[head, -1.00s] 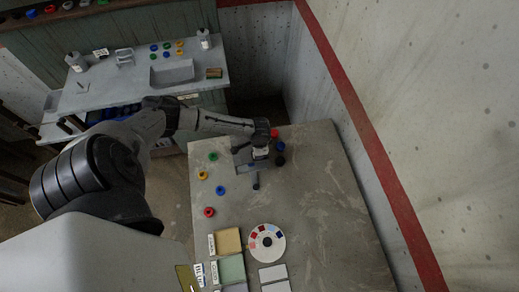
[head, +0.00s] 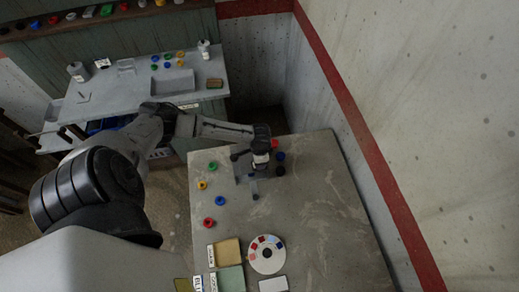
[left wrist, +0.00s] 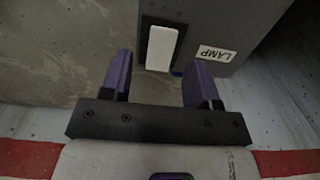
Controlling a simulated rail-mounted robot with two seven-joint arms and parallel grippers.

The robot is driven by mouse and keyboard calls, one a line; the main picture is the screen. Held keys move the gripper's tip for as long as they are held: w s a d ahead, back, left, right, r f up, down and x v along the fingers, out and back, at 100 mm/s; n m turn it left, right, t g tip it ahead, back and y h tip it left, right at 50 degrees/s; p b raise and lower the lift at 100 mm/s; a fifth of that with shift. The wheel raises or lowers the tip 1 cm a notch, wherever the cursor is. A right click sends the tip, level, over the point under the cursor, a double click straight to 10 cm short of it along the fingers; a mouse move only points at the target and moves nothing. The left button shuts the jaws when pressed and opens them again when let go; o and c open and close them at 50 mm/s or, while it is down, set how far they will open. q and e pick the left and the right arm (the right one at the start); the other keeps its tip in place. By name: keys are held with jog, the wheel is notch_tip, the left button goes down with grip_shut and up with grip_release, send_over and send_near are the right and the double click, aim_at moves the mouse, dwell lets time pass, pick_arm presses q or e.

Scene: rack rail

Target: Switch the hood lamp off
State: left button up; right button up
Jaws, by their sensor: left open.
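The lamp switch is a white rocker (left wrist: 161,48) in a dark frame on the face of a grey box (left wrist: 225,25) in the left wrist view. A white label reading LAMP (left wrist: 216,53) is beside it. My left gripper (left wrist: 160,64) is open and empty, with its two purple-dark fingers on either side of the rocker's lower end. I cannot tell whether the fingertips touch the box. In the head view my left arm (head: 225,130) reaches over the grey table. The switch and the lamp cannot be made out there. My right gripper is not in view.
Several coloured knobs or caps, including a green one (head: 213,166) and a red one (head: 208,222), lie on the table (head: 320,210). A colour disc (head: 266,262) and sample trays (head: 228,252) are near its front. A bench (head: 140,70) stands behind; a wall is right.

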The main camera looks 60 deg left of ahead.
pick_arm(q)
notch_tip(320, 180, up, 12)
jog(key=b, duration=0.1)
jog(key=shift+w+f, duration=0.15)
jog(key=shift+f, duration=0.05)
dwell(0.7)
